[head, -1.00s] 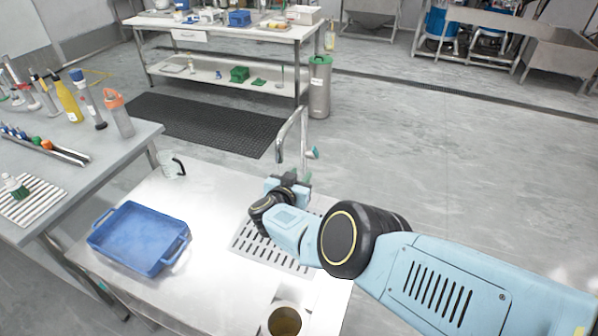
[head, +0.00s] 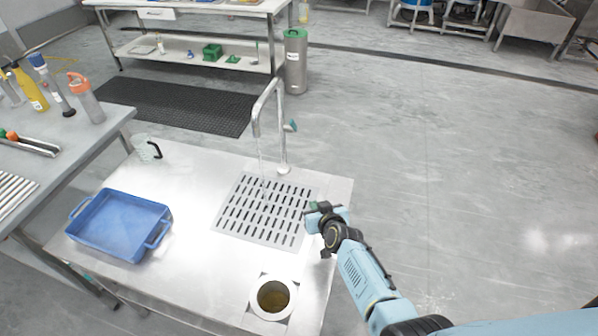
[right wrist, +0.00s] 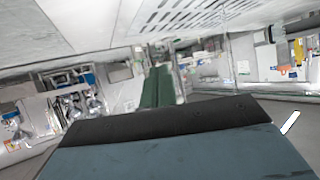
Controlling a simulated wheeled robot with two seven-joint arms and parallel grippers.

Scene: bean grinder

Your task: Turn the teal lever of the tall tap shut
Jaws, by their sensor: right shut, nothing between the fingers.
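The tall tap (head: 281,135) is a silver gooseneck standing at the back of the slotted drain grate (head: 232,222). Its teal lever (head: 291,126) sticks out on the right side of the upright pipe. A thin clear stream of water (head: 261,165) runs from the spout to the grate. My right gripper (head: 312,207) is at the right edge of the grate, in front of and below the lever and apart from the tap. Its green fingers (right wrist: 158,87) are shut together and empty in the right wrist view. My left gripper is not in view.
A blue tray (head: 120,222) and a clear jug with a black handle (head: 146,148) are on the left of the steel table (head: 190,185). A round opening with brown contents (head: 273,297) is at the front. Open floor lies to the right.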

